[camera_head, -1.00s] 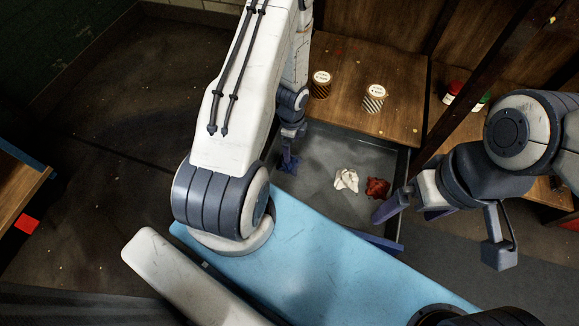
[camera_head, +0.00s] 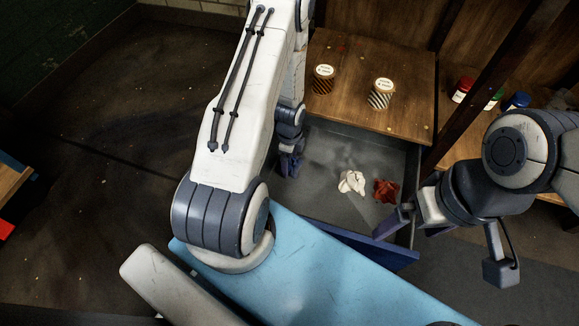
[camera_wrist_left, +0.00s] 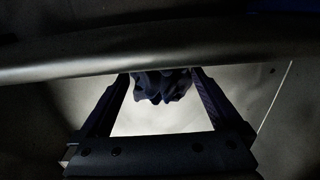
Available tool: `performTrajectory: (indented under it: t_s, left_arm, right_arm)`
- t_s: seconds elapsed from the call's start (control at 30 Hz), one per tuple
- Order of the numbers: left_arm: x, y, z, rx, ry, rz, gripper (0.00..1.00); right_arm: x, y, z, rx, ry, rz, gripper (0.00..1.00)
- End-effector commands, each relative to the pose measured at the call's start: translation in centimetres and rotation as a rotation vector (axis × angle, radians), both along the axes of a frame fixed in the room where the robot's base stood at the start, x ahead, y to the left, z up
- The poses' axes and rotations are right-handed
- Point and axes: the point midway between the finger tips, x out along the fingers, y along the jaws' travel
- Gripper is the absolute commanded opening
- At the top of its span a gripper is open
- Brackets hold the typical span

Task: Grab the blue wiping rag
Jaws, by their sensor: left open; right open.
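The blue rag (camera_wrist_left: 162,85) shows as a dark, crumpled cloth between the fingertips of my left gripper (camera_wrist_left: 165,80) in the left wrist view. The fingers stand apart on either side of it; contact is not clear. In the head view my left gripper (camera_head: 290,166) is at the left end of the open drawer (camera_head: 325,201), and it largely hides the rag there. My right gripper (camera_head: 397,222) is open at the drawer's right front corner, apart from the cloths.
A white cloth (camera_head: 352,182) and a red cloth (camera_head: 386,190) lie in the drawer to the right. Two striped cans (camera_head: 323,79) (camera_head: 381,93) stand on the wooden top (camera_head: 345,55). Red (camera_head: 462,89), green (camera_head: 494,98) and blue (camera_head: 517,101) containers stand at the right.

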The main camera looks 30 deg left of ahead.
Motion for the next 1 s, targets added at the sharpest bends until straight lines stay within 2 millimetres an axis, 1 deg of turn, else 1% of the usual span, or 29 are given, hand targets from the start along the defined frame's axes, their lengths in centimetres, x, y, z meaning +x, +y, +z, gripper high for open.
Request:
performTrajectory:
  t_s: [0.03, 0.27, 0.3, 0.37, 0.4, 0.47, 0.77, 0.87, 1.0]
  left_arm:
    - [0.0, 0.0, -0.6, 0.000, 0.000, 0.000, 1.00]
    - [0.0, 0.0, -0.4, 0.000, 0.000, -0.002, 1.00]
    - [0.0, 0.0, -0.4, 0.000, 0.000, -0.002, 0.92]
    - [0.0, 0.0, -0.4, 0.000, 0.000, -0.002, 0.69]
    - [0.0, 0.0, -0.4, 0.000, 0.000, -0.002, 0.54]
    - [0.0, 0.0, -0.4, 0.000, 0.000, -0.002, 0.32]
    - [0.0, 0.0, -0.2, 0.000, 0.000, -0.001, 0.32]
    - [0.0, 0.0, 0.2, 0.000, 0.000, -0.001, 0.32]
    - [0.0, 0.0, 1.5, 0.000, 0.000, -0.002, 0.32]
  right_arm:
    - [0.0, 0.0, -0.7, 0.000, 0.000, 0.000, 1.00]
    - [0.0, 0.0, -0.5, 0.000, 0.000, 0.000, 1.00]
    - [0.0, 0.0, -0.5, 0.000, 0.000, 0.000, 1.00]
    - [0.0, 0.0, -0.5, 0.000, 0.000, 0.000, 1.00]
    - [0.0, 0.0, -0.5, 0.000, 0.000, 0.000, 1.00]
    - [0.0, 0.0, -0.5, 0.000, 0.000, 0.000, 1.00]
    - [0.0, 0.0, -0.3, 0.000, 0.000, 0.000, 1.00]
    - [0.0, 0.0, 0.2, 0.000, 0.000, 0.000, 1.00]
    - [0.0, 0.0, 1.5, 0.000, 0.000, 0.000, 1.00]
